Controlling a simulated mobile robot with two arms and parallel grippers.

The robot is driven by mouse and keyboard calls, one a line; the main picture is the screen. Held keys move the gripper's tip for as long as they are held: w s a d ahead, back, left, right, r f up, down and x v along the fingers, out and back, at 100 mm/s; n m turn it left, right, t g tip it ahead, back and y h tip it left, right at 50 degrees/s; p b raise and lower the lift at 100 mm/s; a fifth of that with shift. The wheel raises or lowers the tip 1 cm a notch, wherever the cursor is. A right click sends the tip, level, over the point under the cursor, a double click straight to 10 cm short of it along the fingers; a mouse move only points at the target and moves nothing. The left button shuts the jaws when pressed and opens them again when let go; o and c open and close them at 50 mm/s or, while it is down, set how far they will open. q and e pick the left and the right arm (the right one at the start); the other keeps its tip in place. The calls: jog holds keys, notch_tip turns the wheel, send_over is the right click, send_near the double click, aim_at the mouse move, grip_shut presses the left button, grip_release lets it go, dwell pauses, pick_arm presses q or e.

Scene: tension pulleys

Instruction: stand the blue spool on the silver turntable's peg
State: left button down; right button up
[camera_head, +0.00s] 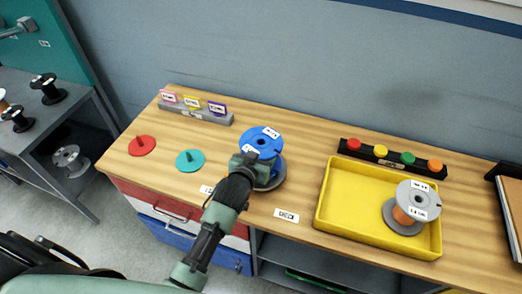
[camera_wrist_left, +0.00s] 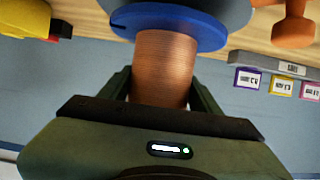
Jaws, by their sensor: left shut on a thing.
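The blue spool (camera_head: 262,140), with a blue flange and a white label, is upright near the middle of the bench. My left gripper (camera_head: 256,164) is shut on its copper winding (camera_wrist_left: 164,68), with a finger on each side in the left wrist view. The silver turntable (camera_head: 276,183) shows as a grey disc directly under the spool. Its peg is hidden by the spool and gripper. I cannot tell whether the spool rests on the turntable or hangs just above it. My right gripper is out of view.
A red turntable (camera_head: 142,147) and a teal turntable (camera_head: 190,161) with pegs stand left. A yellow tray (camera_head: 335,195) at right holds a grey-flanged copper spool (camera_head: 414,203). A rack with coloured labels (camera_head: 196,110) and a black bar with coloured buttons (camera_head: 392,158) stand behind.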

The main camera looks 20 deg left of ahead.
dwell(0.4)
pick_arm(q)
jog(key=shift+f+b, duration=0.55)
jog(key=shift+f, duration=0.25)
jog(key=shift+s+f, duration=0.2)
jog(key=shift+f, duration=0.2)
jog(key=shift+c, duration=1.3)
grip_release()
jog(key=shift+w, duration=0.1)
jog(key=shift+b+v, duration=0.35)
jog(key=shift+v, duration=3.55)
jog(key=shift+r, duration=0.1)
